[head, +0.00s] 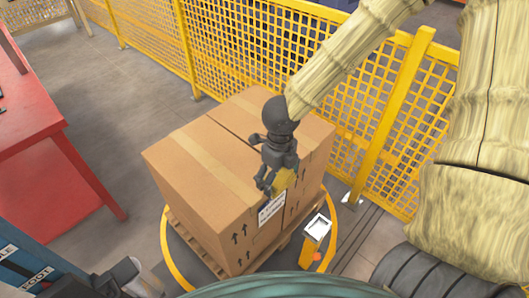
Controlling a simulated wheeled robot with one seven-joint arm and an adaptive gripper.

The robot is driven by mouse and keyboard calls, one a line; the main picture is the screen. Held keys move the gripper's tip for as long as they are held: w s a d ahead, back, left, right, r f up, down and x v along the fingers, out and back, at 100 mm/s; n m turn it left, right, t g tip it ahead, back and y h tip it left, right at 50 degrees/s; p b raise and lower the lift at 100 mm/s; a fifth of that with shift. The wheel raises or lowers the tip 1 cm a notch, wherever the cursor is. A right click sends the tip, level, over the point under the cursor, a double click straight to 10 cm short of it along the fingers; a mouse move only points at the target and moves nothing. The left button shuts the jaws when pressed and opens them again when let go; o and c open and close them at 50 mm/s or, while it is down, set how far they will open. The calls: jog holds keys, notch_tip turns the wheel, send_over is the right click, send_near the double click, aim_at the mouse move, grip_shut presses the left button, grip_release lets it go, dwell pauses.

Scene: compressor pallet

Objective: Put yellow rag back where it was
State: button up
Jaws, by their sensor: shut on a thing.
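My gripper is shut on the rag. It appears over the near upper edge of the large cardboard boxes (200,180), just above a white label (271,210) on the box side. I cannot tell whether the rag touches the cardboard.
The boxes stand on a wooden pallet (199,249) inside a yellow ring (168,242). A yellow post with a white-framed top (317,227) stands close at the right. Yellow mesh fencing (240,50) runs behind. A red table (60,120) is at left, with clear grey floor between.

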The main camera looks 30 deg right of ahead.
jog(key=w+d+p, duration=0.1)
jog(key=w, duration=0.3)
jog(key=w+d, duration=0.1)
jog(key=w, duration=0.4)
jog(key=w+d+f+p, duration=0.1)
jog(key=w, duration=0.3)
jog(key=shift+w+d+f+p, duration=0.1)
jog(key=shift+w+d+p, duration=0.1)
jog(key=shift+w+p, duration=0.15)
jog(key=f+p, duration=0.1)
jog(key=w+f, duration=0.1)
jog(key=f, duration=0.1)
jog(key=shift+d+f+p, duration=0.15)
jog(key=shift+p, duration=0.2)
jog(key=shift+f, duration=0.3)
jog(key=o, duration=0.8)
jog(key=shift+b, duration=0.55)
notch_tip(320, 180, up, 11)
jog(key=shift+b, duration=0.55)
